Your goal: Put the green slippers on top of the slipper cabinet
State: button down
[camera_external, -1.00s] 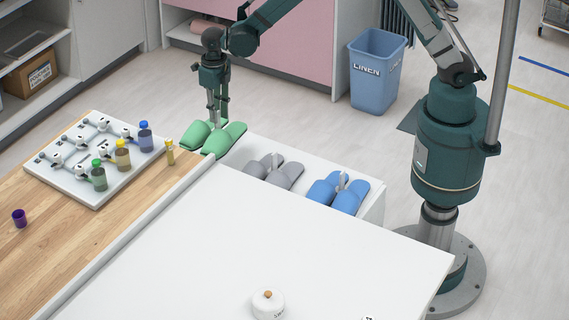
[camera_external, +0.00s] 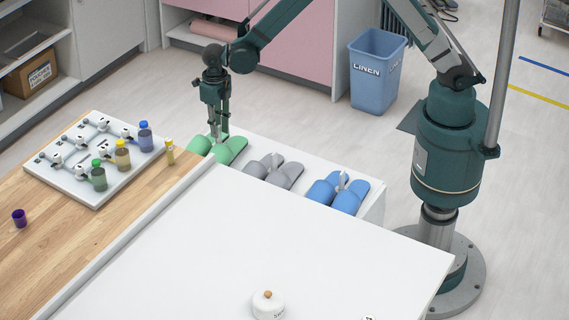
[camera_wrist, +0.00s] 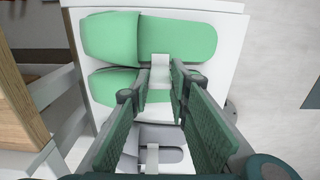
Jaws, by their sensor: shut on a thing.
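The pair of green slippers (camera_external: 235,148) is at the left end of the white slipper cabinet top (camera_external: 309,164), in line with the other pairs. It also shows in the wrist view (camera_wrist: 185,38), over the white top with a pale clip (camera_wrist: 161,68) between the two slippers. My gripper (camera_external: 218,138) points down at the pair and is shut on its clip; its fingers also show in the wrist view (camera_wrist: 159,88). The slippers look level and at or very near the top; whether they touch it I cannot tell. The gripper partly hides the pair.
Grey slippers (camera_external: 286,175) sit right beside the green pair, blue slippers (camera_external: 349,198) further right. A wooden counter (camera_external: 62,240) with a bottle rack (camera_external: 75,187) and a yellow vial (camera_external: 170,152) lies left. A white table (camera_external: 225,235) is in front.

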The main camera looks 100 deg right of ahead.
jog(key=shift+f, duration=0.45)
jog(key=shift+f, duration=0.1)
jog(key=c, duration=2.2)
grip_release()
jog(key=shift+o, duration=0.2)
notch_tip(320, 180, up, 12)
jog(key=p, duration=0.2)
jog(key=shift+r, duration=0.25)
